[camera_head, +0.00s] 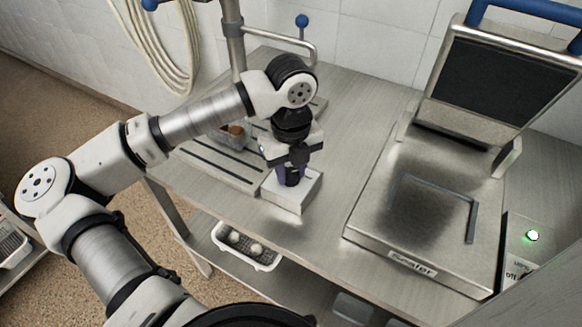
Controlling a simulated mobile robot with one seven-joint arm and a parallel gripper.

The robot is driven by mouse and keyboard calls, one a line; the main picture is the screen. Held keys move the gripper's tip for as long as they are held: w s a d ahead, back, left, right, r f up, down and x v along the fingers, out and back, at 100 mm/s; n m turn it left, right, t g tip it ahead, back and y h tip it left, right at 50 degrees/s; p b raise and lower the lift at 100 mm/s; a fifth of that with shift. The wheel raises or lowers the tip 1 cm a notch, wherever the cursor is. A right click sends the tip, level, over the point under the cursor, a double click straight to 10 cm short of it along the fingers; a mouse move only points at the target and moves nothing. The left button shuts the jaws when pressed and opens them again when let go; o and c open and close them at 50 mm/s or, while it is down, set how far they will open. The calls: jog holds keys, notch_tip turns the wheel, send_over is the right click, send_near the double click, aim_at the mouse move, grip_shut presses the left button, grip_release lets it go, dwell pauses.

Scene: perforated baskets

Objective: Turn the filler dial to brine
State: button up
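A small white box (289,198) stands on the metal table at the front edge of the slotted tray, with a dark knob (292,179) on its top that looks like the filler dial. My gripper (292,175) points straight down over this box, its fingers at either side of the knob. The gripper body hides much of the knob, and I cannot tell whether the fingers touch it or are closed on it. No dial marking or brine label is readable from here. The filler's metal column (233,42) and bent pipe (285,41) rise behind my arm.
A clear container with something brown (236,129) stands on the slotted tray (215,165), left of my gripper. A sealer (415,215) with a raised lid fills the right side. A green-lit switch box (531,240) stands beside it. A white perforated basket (246,254) sits below the tabletop.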

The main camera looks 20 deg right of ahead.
jog(key=c, duration=0.3)
jog(key=shift+f+b, duration=0.1)
jog(key=shift+b, duration=0.4)
jog(key=m+b, duration=0.2)
jog(key=b, duration=0.1)
jog(key=shift+f, duration=0.2)
jog(key=shift+m+b, duration=0.9)
jog(key=shift+b, duration=0.25)
jog(key=m+b, duration=0.3)
jog(key=shift+m+b, duration=0.3)
jog(key=m+b, duration=0.3)
jog(key=m, duration=0.2)
jog(key=shift+r, duration=0.2)
jog(key=shift+r+m+b, duration=0.1)
jog(key=shift+m+b, duration=0.65)
jog(key=shift+m, duration=2.05)
